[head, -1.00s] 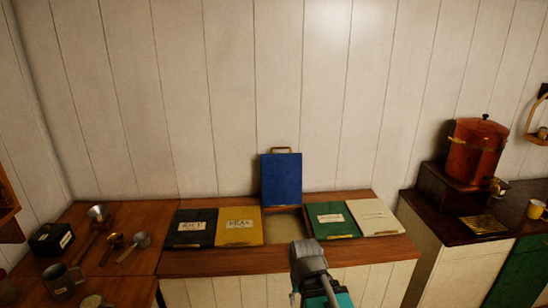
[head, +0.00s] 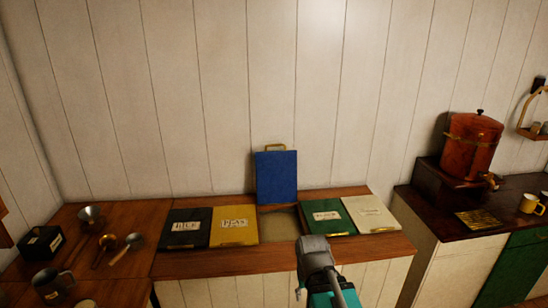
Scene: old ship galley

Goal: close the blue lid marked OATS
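The blue lid (head: 276,178) stands open and upright against the white plank wall, with a brass handle (head: 275,147) at its top edge. No OATS label shows on the face turned to me. Below it is the open bin (head: 279,222), a pale square opening in the wooden counter between the yellow and green lids. My arm reaches in from the bottom, in front of the counter and right of the open bin. My gripper's fingers are not visible, so I cannot see whether they are open.
Black (head: 185,228), yellow (head: 234,226), green (head: 328,216) and cream (head: 371,213) lids lie shut along the counter (head: 222,262). Scoops and a grey mug (head: 49,283) stand at left. A copper urn (head: 471,145) and yellow mug (head: 530,202) stand at right.

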